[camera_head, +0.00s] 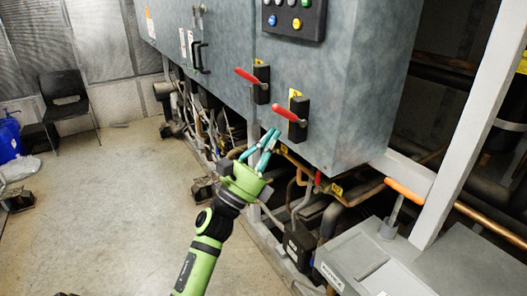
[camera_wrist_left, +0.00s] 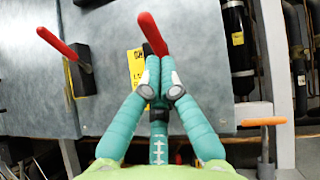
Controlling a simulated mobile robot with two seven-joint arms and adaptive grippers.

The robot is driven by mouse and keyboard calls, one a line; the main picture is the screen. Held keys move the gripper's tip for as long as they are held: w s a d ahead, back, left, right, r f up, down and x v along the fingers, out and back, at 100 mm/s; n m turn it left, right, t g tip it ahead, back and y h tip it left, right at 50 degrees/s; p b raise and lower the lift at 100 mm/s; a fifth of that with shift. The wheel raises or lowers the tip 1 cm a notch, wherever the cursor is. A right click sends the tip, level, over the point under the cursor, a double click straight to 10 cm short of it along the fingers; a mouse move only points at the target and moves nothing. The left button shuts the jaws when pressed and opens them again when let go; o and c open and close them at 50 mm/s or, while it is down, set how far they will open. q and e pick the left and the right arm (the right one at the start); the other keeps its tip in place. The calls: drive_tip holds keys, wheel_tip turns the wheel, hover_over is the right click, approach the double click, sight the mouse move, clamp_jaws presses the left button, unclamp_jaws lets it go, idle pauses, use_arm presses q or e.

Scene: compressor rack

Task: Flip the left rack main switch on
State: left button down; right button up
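Two red-handled switches sit on black bases on the front of the grey cabinet. The left switch handle (camera_head: 246,76) and the right switch handle (camera_head: 286,114) both stick out toward the left in the head view. In the left wrist view the left switch handle (camera_wrist_left: 62,48) is at upper left, and the right switch handle (camera_wrist_left: 152,34) is just beyond my fingertips. My left gripper (camera_head: 272,135) is below and left of the right switch. Its teal fingers (camera_wrist_left: 160,62) are together with nothing visible between them. They partly hide the right switch's base. My right gripper is not in view.
A button panel (camera_head: 294,17) is above the switches. Pipes and machinery fill the space under the cabinet. An orange-handled lever (camera_head: 404,191) stands on a grey box (camera_head: 375,262) at lower right. A chair (camera_head: 68,98) stands at the back left; the floor (camera_head: 120,215) left of my arm is clear.

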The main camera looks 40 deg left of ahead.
use_arm(q)
drive_tip(key=r, duration=0.2)
drive_tip(key=shift+w+r, duration=0.3)
drive_tip(key=shift+r, duration=0.05)
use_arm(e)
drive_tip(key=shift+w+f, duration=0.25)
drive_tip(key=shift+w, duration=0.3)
use_arm(q)
drive_tip(key=shift+d+r, duration=0.1)
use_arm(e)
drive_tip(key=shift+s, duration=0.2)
